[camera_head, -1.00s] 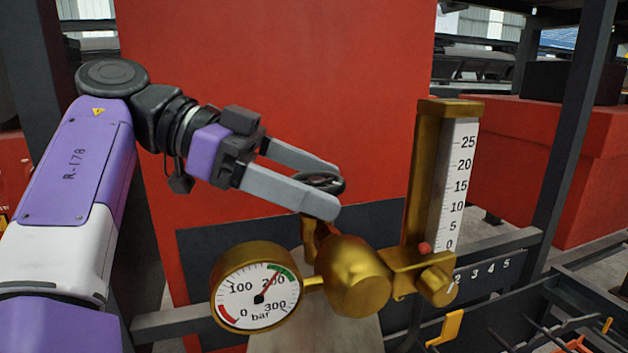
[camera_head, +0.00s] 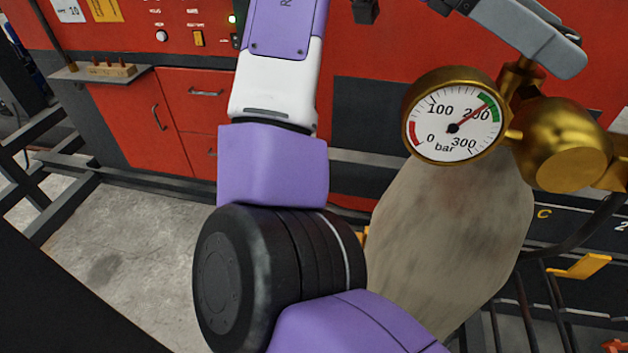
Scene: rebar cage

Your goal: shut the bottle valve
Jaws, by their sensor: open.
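The grey gas bottle (camera_head: 450,225) stands right of centre, its brass regulator body (camera_head: 565,145) on top. The round pressure gauge (camera_head: 455,115) faces me, its needle near 200 bar in the green band. My gripper (camera_head: 562,40) is at the top right edge, above the regulator. Its grey fingers show only in part, one long finger reaching down to the right. The gripper is open. The black valve handwheel is not visible in this view; the fingers and the frame edge cover that area.
My own arm fills the middle. Red cabinets with a small shelf (camera_head: 100,73) stand behind on the left. Dark rails cross the left side over bare concrete floor (camera_head: 120,240). A yellow lever (camera_head: 580,267) and dark bars lie at lower right.

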